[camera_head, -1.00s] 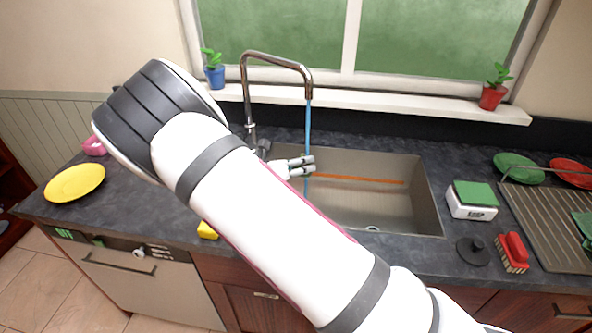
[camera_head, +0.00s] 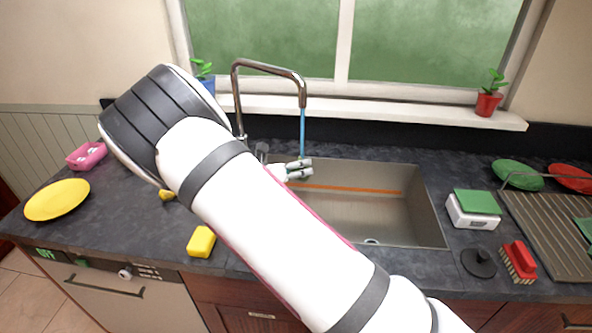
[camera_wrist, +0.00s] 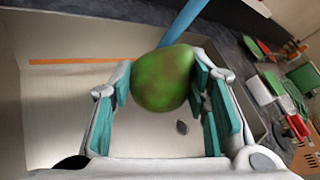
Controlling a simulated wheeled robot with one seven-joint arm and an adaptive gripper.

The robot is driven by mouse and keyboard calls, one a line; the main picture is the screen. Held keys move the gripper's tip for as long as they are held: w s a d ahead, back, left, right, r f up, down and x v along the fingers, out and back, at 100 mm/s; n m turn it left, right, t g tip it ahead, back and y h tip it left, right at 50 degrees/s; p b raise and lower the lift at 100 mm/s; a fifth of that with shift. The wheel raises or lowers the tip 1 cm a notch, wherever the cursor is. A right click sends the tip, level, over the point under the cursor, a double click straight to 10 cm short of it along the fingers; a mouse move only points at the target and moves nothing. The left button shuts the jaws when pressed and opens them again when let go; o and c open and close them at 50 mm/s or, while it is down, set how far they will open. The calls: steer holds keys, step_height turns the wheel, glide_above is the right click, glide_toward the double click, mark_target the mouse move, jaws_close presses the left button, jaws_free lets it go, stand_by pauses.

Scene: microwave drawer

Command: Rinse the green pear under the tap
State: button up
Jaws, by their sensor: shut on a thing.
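The green pear (camera_wrist: 163,80) is held between the two fingers of my gripper (camera_wrist: 166,90) in the wrist view. The blue water stream (camera_wrist: 184,24) shows at the pear's upper edge there. In the head view, my gripper (camera_head: 298,170) is over the left part of the sink (camera_head: 395,215), and the pear cannot be made out. The tap (camera_head: 266,66) arches over the sink, and its water stream (camera_head: 302,130) runs down to my gripper. My arm hides the sink's left side.
A yellow plate (camera_head: 57,200), a pink item (camera_head: 87,155) and a yellow sponge (camera_head: 201,241) lie on the counter left of the sink. A scale with a green top (camera_head: 476,203), a red brush (camera_head: 519,259) and a drying rack (camera_head: 550,235) are on the right. Pots stand on the sill.

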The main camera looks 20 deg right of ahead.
steer(key=shift+s+d, duration=0.1)
steer(key=shift+d, duration=0.05)
steer(key=shift+s+d+p, duration=0.2)
steer(key=shift+d+p, duration=0.15)
steer(key=shift+d, duration=0.05)
steer(key=shift+w+a, duration=0.1)
steer(key=shift+a, duration=0.05)
stand_by(0.4)
steer(key=shift+w+a+b, duration=0.2)
steer(key=shift+a+b, duration=0.15)
steer(key=shift+a, duration=0.05)
steer(key=shift+s+d, duration=0.1)
steer(key=shift+s+d+p, duration=0.2)
steer(key=shift+d+p, duration=0.15)
steer(key=shift+d, duration=0.1)
steer(key=s+a+p, duration=0.3)
steer(key=s, duration=0.4)
steer(key=shift+s+a+p, duration=0.15)
steer(key=shift+p, duration=0.2)
stand_by(0.6)
